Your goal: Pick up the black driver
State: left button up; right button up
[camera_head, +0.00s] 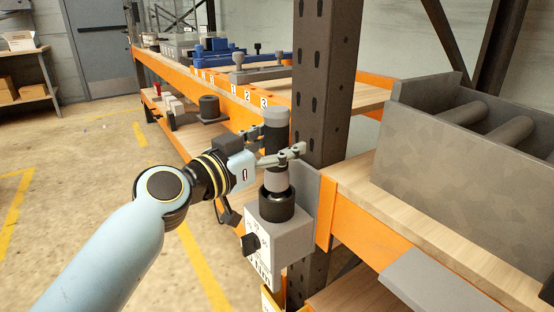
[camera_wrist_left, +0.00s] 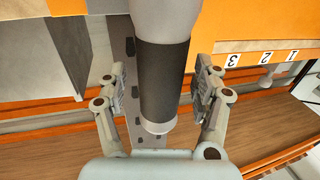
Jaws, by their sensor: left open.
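The black driver (camera_head: 275,142) stands upright in a round black socket (camera_head: 276,204) on a grey box (camera_head: 283,240) with a dial, beside the shelf post. It has a grey cap, a black band and a grey lower part. My left gripper (camera_head: 283,154) reaches in from the left at the driver's mid-height. In the left wrist view the driver (camera_wrist_left: 164,80) lies between the two fingers of my left gripper (camera_wrist_left: 160,92). The gripper is open, with a gap showing on each side of the driver. My right gripper is in neither view.
A dark shelf post (camera_head: 325,90) rises close behind the driver. A grey bin (camera_head: 440,150) with cylinders stands on the shelf to the right. Orange shelf beams (camera_head: 215,92) run into the back left. Floor to the left is open.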

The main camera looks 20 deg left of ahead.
pick_arm(q)
jog(key=c, duration=1.4)
jog(key=shift+r, duration=0.2)
